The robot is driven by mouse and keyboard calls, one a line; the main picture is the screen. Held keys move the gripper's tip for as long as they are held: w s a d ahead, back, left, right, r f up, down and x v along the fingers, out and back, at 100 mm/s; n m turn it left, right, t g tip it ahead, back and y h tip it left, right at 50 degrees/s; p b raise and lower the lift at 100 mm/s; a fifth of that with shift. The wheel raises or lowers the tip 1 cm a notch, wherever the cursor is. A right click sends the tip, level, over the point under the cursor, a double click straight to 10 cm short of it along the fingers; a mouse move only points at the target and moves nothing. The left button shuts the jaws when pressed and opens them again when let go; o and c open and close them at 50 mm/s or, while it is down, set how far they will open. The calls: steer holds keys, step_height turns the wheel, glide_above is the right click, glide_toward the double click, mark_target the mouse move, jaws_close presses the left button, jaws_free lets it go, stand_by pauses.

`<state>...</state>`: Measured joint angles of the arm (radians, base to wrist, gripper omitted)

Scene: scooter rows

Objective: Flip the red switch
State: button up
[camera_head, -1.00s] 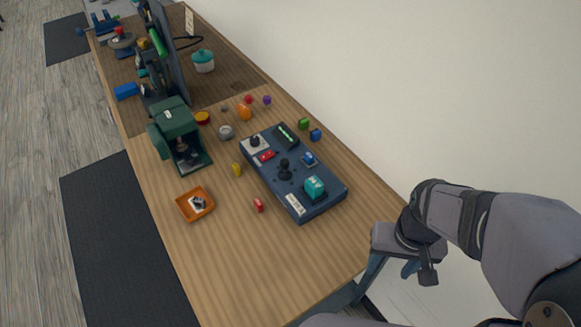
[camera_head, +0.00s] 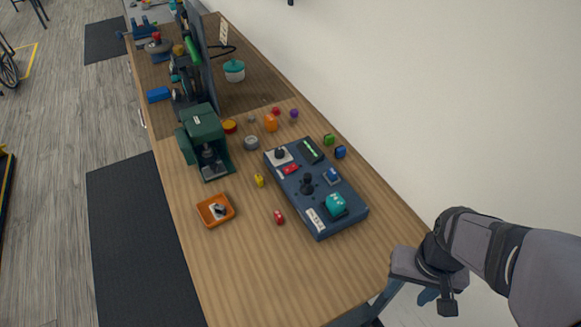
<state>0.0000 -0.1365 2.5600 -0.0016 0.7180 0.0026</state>
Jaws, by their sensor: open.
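A dark blue control panel (camera_head: 318,213) lies on the right part of the wooden table. A small red switch (camera_head: 291,169) sits on its upper left part, below a black knob on a white plate (camera_head: 279,154). The panel also bears a black joystick (camera_head: 307,184), a blue switch (camera_head: 332,176), a teal block-like control (camera_head: 336,205) and a dark box with a green strip (camera_head: 311,150). My gripper (camera_head: 438,301) is at the lower right, off the table's edge and well apart from the panel. It is open, with nothing seen in it.
A green machine (camera_head: 204,125) stands left of the panel. An orange tray (camera_head: 203,213) lies in front of it. Small loose pieces, including a red one (camera_head: 279,217) and a yellow one (camera_head: 259,181), lie near the panel. The table's front right is clear. A wall rises behind.

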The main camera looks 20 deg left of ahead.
steer(key=shift+w+r, duration=0.1)
steer(key=shift+w, duration=0.2)
steer(key=c, duration=1)
steer(key=w+a+r, duration=0.1)
steer(key=w, duration=0.2)
steer(key=w+a+r+n, duration=0.1)
steer(key=w, duration=0.2)
steer(key=w+a+r+n, duration=0.1)
steer(key=w+a, duration=0.1)
steer(key=w, duration=0.1)
steer(key=shift+w+t, duration=0.4)
jaws_close()
steer(key=w+a+r+n+t+y+b, duration=0.1)
steer(key=w+a+r+n, duration=0.15)
steer(key=w+a, duration=0.55)
steer(key=w+a+r+n+b, duration=0.1)
steer(key=w+a+r+n, duration=0.15)
steer(key=w+a, duration=0.6)
steer(key=w+a+r+n+t, duration=0.1)
steer(key=w+a+n, duration=0.1)
steer(key=a, duration=1)
steer(key=shift+w+r+y, duration=0.25)
steer(key=shift+r+y, duration=0.15)
steer(key=shift+a, duration=0.1)
